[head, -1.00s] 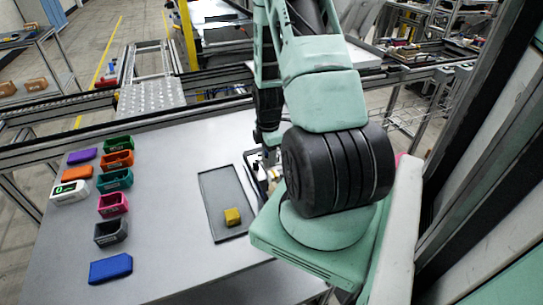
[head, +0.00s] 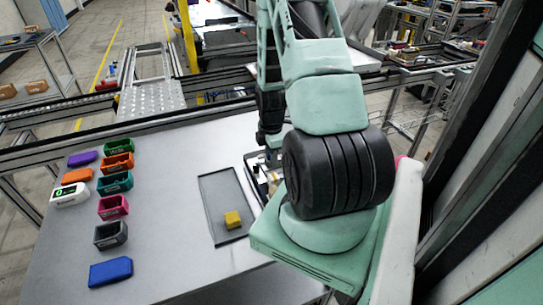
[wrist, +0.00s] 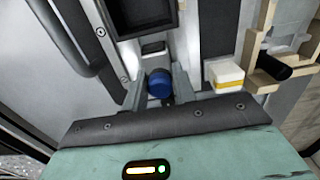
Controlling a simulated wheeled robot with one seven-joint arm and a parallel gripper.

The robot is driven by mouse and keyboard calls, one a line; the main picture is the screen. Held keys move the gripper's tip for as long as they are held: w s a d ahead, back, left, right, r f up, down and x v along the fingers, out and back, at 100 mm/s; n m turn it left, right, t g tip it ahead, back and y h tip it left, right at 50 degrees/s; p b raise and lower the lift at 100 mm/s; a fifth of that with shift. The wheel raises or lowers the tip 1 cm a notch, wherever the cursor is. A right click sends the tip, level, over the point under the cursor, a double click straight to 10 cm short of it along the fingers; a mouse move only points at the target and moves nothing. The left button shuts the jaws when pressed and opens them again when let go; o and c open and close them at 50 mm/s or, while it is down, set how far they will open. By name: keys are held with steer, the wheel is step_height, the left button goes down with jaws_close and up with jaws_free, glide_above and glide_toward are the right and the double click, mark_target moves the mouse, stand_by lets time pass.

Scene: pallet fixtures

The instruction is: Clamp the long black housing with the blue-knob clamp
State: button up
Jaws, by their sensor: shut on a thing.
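The blue knob (wrist: 159,84) of the clamp shows in the wrist view between the two teal fingers of my gripper (wrist: 159,88). The fingers are shut on the knob. A long dark bar-like part (wrist: 75,38) lies at the upper left of the wrist view, and a black open-topped box (wrist: 142,15) is above the knob. I cannot tell for sure which black part is the long housing or how the clamp bears on it. In the head view my arm hides the gripper and most of the fixture.
A white block with a yellow band (wrist: 223,75) and beige fixture pieces (wrist: 262,65) stand right of my gripper. In the head view, a dark tray (head: 208,196) holds a yellow block (head: 232,219). Several coloured bins, including a grey one (head: 110,235), stand on the left.

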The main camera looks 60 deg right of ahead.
steer(key=shift+s+d, duration=0.6)
steer(key=shift+d, duration=0.1)
steer(key=o, duration=0.8)
steer(key=shift+c, duration=0.2)
step_height(320, 180, up, 8)
steer(key=p, duration=0.7)
stand_by(0.5)
